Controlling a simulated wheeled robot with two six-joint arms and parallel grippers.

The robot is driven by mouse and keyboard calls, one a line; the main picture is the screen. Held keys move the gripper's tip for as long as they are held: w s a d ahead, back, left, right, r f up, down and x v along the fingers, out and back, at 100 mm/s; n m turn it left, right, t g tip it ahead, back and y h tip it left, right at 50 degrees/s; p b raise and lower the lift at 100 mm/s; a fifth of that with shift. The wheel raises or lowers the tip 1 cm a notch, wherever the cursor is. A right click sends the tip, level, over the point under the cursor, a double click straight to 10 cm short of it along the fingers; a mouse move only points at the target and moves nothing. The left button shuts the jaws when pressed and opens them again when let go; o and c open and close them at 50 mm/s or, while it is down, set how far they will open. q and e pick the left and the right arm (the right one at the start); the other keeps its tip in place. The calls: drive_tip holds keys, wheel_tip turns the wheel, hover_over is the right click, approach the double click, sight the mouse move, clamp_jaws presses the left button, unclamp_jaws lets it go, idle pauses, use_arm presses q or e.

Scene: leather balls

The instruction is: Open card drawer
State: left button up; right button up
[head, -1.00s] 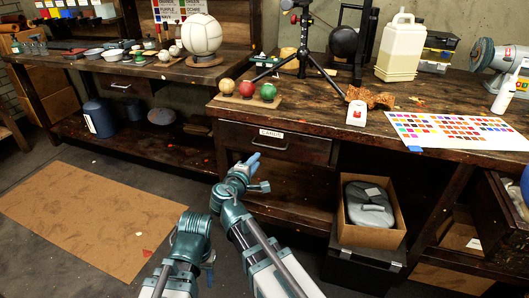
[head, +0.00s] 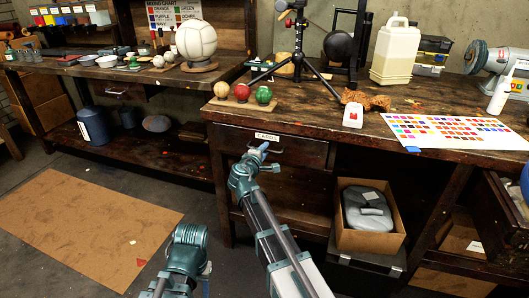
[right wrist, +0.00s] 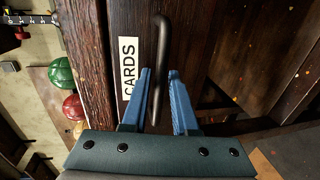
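The card drawer (head: 230,139) is shut in the bench front. Its CARDS label (head: 267,136) also shows in the right wrist view (right wrist: 128,68). My right gripper (head: 262,148) is at the drawer front, below the label. In the right wrist view its blue fingers (right wrist: 161,98) are apart, with the dark bar handle (right wrist: 161,55) running between them. A gap shows on the right side of the handle; contact on the left is unclear. My left arm is low in the head view, and its fingers are not clear.
Three balls on a stand (head: 242,104), a tripod (head: 297,50) and a colour chart (head: 455,131) are on the bench top. A cardboard box (head: 344,238) with a grey case stands below and right of the drawer. Floor is open at left, around a brown mat (head: 85,225).

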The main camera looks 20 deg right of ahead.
clamp_jaws()
idle(1.5)
